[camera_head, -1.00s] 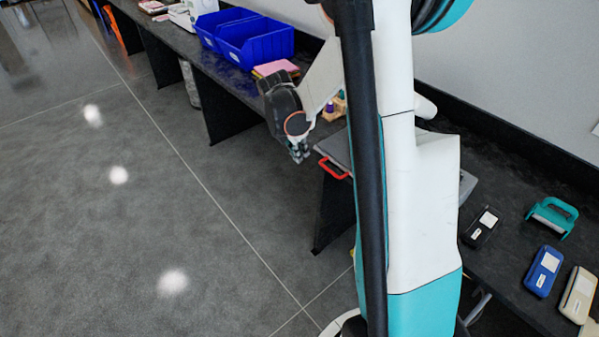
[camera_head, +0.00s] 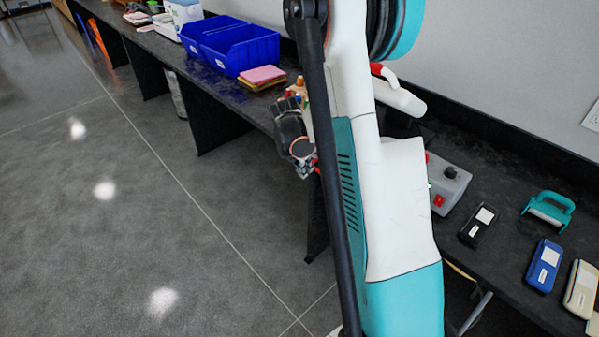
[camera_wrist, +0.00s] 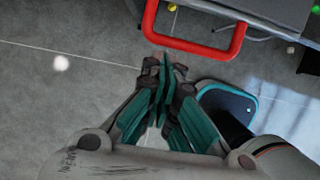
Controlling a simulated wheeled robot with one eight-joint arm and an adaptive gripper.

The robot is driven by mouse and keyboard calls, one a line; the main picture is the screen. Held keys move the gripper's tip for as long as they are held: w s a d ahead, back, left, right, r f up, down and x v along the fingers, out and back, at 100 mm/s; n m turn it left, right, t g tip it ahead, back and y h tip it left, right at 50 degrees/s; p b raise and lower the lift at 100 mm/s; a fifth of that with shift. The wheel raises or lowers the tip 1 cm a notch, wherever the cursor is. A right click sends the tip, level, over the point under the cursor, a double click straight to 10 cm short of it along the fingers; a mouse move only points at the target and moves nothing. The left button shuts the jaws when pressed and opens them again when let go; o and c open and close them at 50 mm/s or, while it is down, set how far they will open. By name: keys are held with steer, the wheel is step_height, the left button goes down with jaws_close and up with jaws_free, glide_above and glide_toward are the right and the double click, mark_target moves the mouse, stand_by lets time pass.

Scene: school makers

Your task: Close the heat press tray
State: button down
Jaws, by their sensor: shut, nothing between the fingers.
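The heat press tray (camera_wrist: 268,12) shows as a grey slab at the top right of the wrist view. Its red U-shaped handle (camera_wrist: 196,48) sticks out toward my gripper (camera_wrist: 166,72). My gripper is shut and empty, with its fingertips close to the handle's outer bar; I cannot tell whether they touch. In the head view my gripper (camera_head: 303,168) is at the bench's front edge. There my arm hides the tray and most of the press. A grey box with a red button (camera_head: 438,200) shows to the right of my arm, seemingly part of the press.
Blue bins (camera_head: 240,45) and coloured sheets (camera_head: 263,75) lie on the dark bench further back. A black device (camera_head: 477,226), a teal-handled tool (camera_head: 549,211), a blue device (camera_head: 543,267) and a beige one (camera_head: 581,288) lie at right. The floor at left is clear.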

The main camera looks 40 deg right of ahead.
steer(key=shift+d, duration=0.15)
steer(key=d, duration=1)
steer(key=w+d, duration=0.1)
steer(key=d, duration=0.4)
steer(key=shift+w, duration=0.1)
